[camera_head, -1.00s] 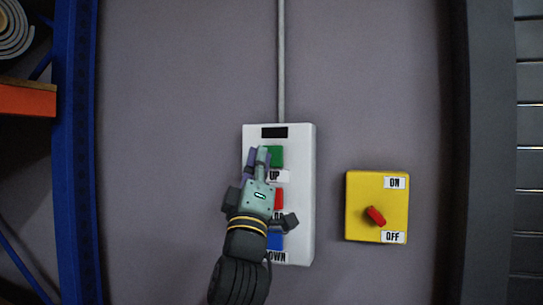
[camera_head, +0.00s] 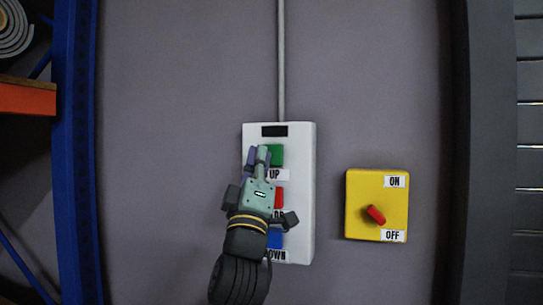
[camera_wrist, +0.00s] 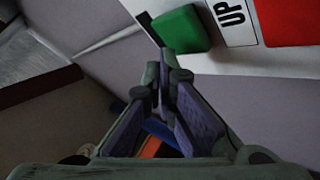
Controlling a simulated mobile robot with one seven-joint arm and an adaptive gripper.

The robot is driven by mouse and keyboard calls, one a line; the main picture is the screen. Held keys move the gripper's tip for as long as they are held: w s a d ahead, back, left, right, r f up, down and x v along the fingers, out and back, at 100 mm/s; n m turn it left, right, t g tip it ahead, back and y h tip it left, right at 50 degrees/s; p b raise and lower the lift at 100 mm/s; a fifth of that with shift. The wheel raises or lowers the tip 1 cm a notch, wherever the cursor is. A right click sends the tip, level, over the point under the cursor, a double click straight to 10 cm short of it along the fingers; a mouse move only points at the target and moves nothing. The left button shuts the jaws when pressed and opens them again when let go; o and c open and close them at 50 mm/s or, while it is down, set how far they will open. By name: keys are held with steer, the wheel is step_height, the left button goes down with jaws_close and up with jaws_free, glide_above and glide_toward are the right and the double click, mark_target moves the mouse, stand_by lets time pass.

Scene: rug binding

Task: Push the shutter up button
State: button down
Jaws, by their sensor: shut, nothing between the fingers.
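The white control box (camera_head: 300,220) is on the grey wall. It carries a green button (camera_head: 277,156) beside the UP label (camera_head: 277,174), a red button (camera_head: 279,197) in the middle, and a blue button (camera_head: 275,239) above the DOWN label. My gripper (camera_head: 259,155) is shut and empty, with its fingertips at the left side of the green button, partly covering it. In the wrist view the fingertips (camera_wrist: 168,58) lie just below the green button (camera_wrist: 181,29); I cannot tell whether they touch it. The red button (camera_wrist: 288,20) is farther right.
A yellow ON/OFF switch box (camera_head: 376,190) with a red knob is on the wall to the right. A grey conduit (camera_head: 281,60) runs up from the white box. A blue rack post (camera_head: 75,150) with an orange shelf beam (camera_head: 27,99) stands at left.

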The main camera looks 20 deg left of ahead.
steer(key=shift+w, duration=0.15)
stand_by(0.3)
steer(key=shift+w, duration=0.25)
